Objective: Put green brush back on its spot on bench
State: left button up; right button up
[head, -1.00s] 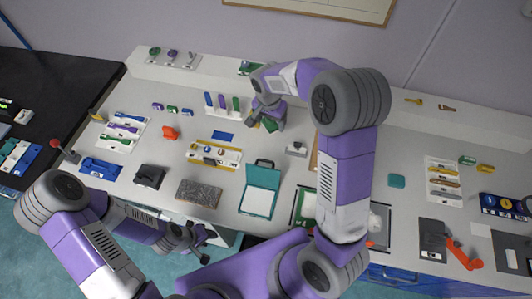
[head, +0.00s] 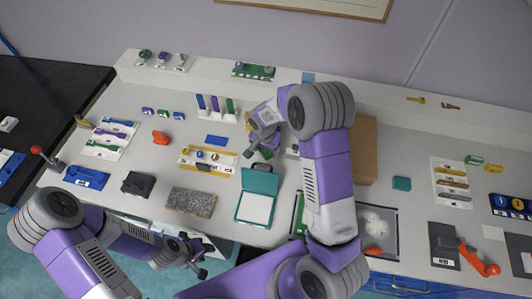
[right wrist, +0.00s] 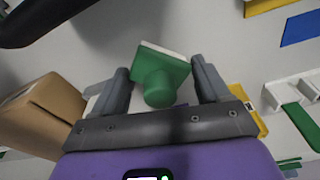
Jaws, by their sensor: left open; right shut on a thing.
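The green brush (right wrist: 160,85) is between the two fingers of my right gripper (right wrist: 162,88) in the right wrist view, with its round knob toward the gripper and a pale edge on the far side. In the head view my right gripper (head: 262,146) is over the middle of the bench (head: 330,205), behind the teal clipboard. The brush is mostly hidden there, and I cannot tell whether it touches the bench. Its spot cannot be made out. My left gripper (head: 194,262) is open and empty, low in front of the bench edge.
A teal clipboard (head: 256,208) lies in front of my right gripper. A brown box (head: 364,150) stands to its right, partly behind my arm. A raised shelf (head: 210,70) runs along the back.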

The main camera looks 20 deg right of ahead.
jog(key=shift+f, duration=1.25)
jog(key=shift+f, duration=0.15)
jog(key=o, duration=1.2)
jog(key=r, duration=0.8)
jog(key=s+a+r+p, duration=0.1)
jog(key=r, duration=0.3)
jog(key=shift+r, duration=0.15)
